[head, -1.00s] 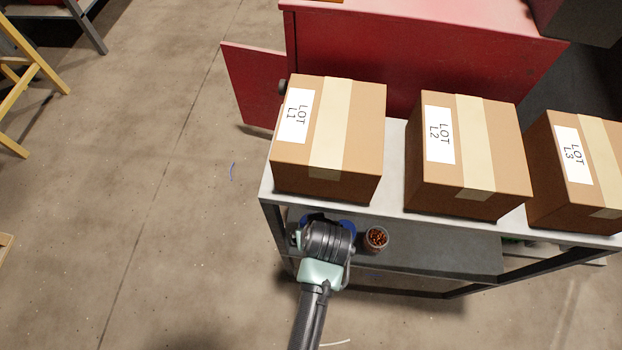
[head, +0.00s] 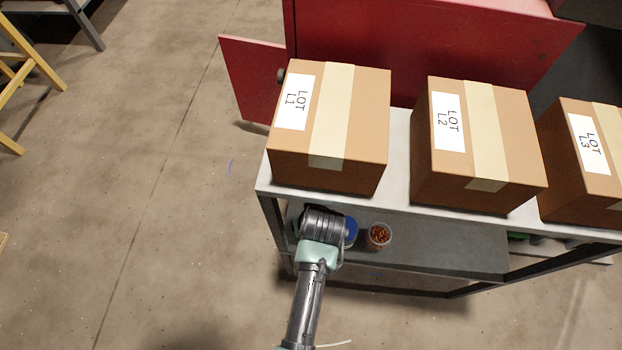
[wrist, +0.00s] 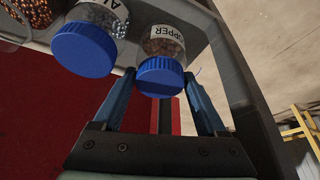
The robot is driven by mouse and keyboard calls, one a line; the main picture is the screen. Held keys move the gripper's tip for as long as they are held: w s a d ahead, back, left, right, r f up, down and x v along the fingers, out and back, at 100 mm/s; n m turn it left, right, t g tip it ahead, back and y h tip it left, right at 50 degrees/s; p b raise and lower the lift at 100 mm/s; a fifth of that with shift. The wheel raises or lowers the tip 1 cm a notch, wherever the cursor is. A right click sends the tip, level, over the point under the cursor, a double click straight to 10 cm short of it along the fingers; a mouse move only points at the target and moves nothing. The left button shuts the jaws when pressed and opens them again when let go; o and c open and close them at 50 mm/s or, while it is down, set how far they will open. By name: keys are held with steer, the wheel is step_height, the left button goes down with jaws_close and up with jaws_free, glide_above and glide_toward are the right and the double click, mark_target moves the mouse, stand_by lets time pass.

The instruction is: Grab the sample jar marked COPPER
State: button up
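The COPPER jar (wrist: 164,46) is a clear jar with a blue lid and a white label, of which "PPER" shows in the wrist view. My gripper (wrist: 160,88) is open, with one blue finger on each side of this jar's lid. I cannot tell whether either finger touches it. In the head view my gripper (head: 322,214) is over the left end of the lower shelf and hides this jar. A second blue-lidded jar (wrist: 86,48), its label starting "AL", stands beside it; its lid also shows in the head view (head: 351,231).
An open jar of copper-coloured bits (head: 379,236) stands right of the lidded jars on the lower shelf (head: 450,247). The upper shelf (head: 397,160), above and behind my gripper, carries boxes L1 (head: 362,110), L2 (head: 503,145) and L3 (head: 575,190). The floor at left is mostly clear.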

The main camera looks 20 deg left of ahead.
jaws_close()
